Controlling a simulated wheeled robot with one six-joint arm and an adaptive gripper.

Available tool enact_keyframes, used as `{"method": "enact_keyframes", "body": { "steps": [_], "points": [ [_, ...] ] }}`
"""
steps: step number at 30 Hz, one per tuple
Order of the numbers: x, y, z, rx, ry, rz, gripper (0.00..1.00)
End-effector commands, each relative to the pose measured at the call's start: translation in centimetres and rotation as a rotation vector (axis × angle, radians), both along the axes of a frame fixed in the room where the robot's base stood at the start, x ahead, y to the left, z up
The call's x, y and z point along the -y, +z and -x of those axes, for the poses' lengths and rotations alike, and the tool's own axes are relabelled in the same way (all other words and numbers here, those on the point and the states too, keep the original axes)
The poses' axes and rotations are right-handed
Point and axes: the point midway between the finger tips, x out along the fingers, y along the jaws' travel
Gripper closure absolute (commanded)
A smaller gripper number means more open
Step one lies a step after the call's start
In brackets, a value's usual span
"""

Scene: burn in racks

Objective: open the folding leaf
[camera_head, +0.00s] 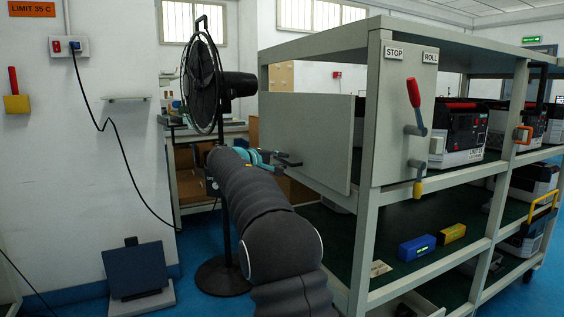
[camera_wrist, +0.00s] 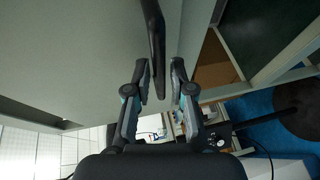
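A flat grey panel (camera_head: 308,140), which looks like the folding leaf, stands upright at the left end of the rack. In the wrist view its grey face (camera_wrist: 85,60) fills the upper left. A black bar-like handle (camera_wrist: 156,40) runs along it and its lower end lies between my fingers. My gripper (camera_head: 289,159) is at the panel's left part in the head view. In the wrist view the two fingers of my gripper (camera_wrist: 160,70) are apart, one on each side of the handle. A grip on it is not visible.
The grey rack frame (camera_head: 366,230) stands at right, with a red-handled lever (camera_head: 414,95) and STOP and ROLL labels. Boxed units (camera_head: 460,130) and blue and yellow blocks (camera_head: 417,248) sit on its shelves. A black standing fan (camera_head: 203,80) is close behind my arm.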

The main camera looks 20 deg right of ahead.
Motion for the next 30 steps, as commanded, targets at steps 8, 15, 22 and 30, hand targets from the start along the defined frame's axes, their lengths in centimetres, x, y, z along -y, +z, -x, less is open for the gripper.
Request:
{"method": "enact_keyframes", "body": {
  "steps": [8,15,22,30],
  "points": [
    [1.12,-0.24,-0.52,0.000,0.001,0.000,0.77],
    [1.12,-0.24,-0.51,0.000,0.001,0.000,0.87],
    [1.11,-0.26,-0.51,0.000,0.000,-0.001,1.00],
    [1.40,-0.10,-0.32,-0.001,-0.007,-0.001,1.00]
  ]
}}
